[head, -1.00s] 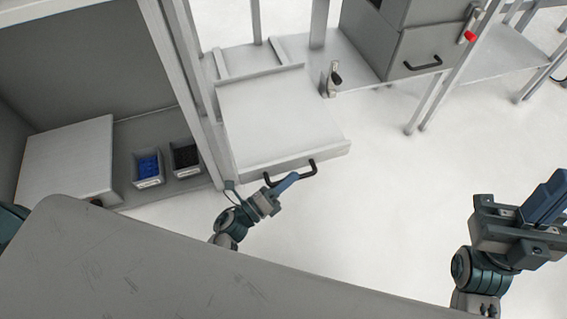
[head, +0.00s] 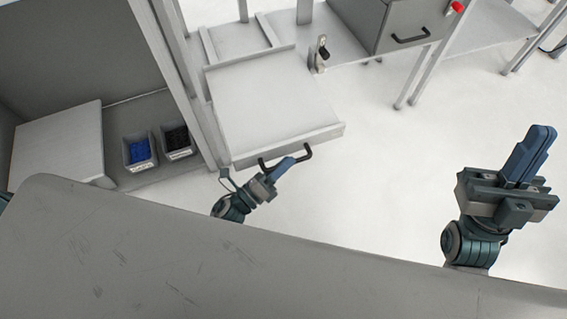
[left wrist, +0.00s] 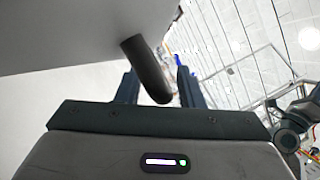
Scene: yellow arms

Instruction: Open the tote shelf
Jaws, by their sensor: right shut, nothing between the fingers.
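The tote shelf (head: 268,92) is a flat grey pull-out tray in a metal rack, standing partly out toward me. Its dark handle (head: 306,151) is on the front face. My left gripper (head: 287,163) is at the left part of the handle. The fingertips' exact contact is hard to see. My right gripper (head: 543,134) is shut and empty, raised at the right, away from the shelf.
A blue-filled bin (head: 139,151) and a dark-filled bin (head: 176,141) stand on the left shelf by a pale box (head: 58,145). A small upright latch (head: 320,54) stands beside the tray. A grey drawer cabinet (head: 405,22) is behind. Pale floor (head: 400,165) is clear at the right.

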